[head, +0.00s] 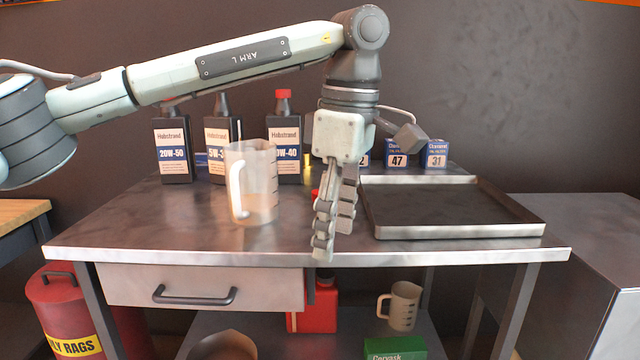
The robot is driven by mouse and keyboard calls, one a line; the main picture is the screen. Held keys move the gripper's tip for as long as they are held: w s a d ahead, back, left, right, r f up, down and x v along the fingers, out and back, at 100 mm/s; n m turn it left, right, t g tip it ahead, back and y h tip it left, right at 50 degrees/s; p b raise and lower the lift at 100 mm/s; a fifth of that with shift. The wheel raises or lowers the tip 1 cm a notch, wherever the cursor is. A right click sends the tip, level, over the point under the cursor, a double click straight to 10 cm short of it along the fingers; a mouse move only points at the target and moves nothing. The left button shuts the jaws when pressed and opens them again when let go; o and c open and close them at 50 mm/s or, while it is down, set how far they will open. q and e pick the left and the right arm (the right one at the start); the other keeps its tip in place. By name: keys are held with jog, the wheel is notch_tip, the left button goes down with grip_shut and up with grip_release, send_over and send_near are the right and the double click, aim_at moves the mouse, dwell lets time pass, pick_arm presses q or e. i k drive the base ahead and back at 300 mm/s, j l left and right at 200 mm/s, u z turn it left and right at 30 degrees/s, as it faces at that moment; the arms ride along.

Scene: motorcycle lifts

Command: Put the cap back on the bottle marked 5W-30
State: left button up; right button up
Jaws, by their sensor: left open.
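The 5W-30 bottle (217,137) is a black bottle with a white and blue label, standing upright at the back of the workbench between two similar bottles. A clear measuring jug hides its lower right part and part of its marking. Its neck shows dark with no red on it; my left arm passes just above, so I cannot tell what is at its very top. I cannot identify its cap; a small red patch (315,194) shows beside my left gripper, mostly hidden by it. My left gripper (335,240) is open and empty, pointing down over the front middle of the bench.
The measuring jug (262,190) stands in front of the bottles. The 20W-50 bottle (173,152) and red-capped 10W-40 bottle (290,135) flank the 5W-30 one. A metal tray (460,232) fills the right side; filter boxes (397,155) stand behind. The bench's front left is clear.

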aim_at(222, 127)
jog(key=i, duration=1.1)
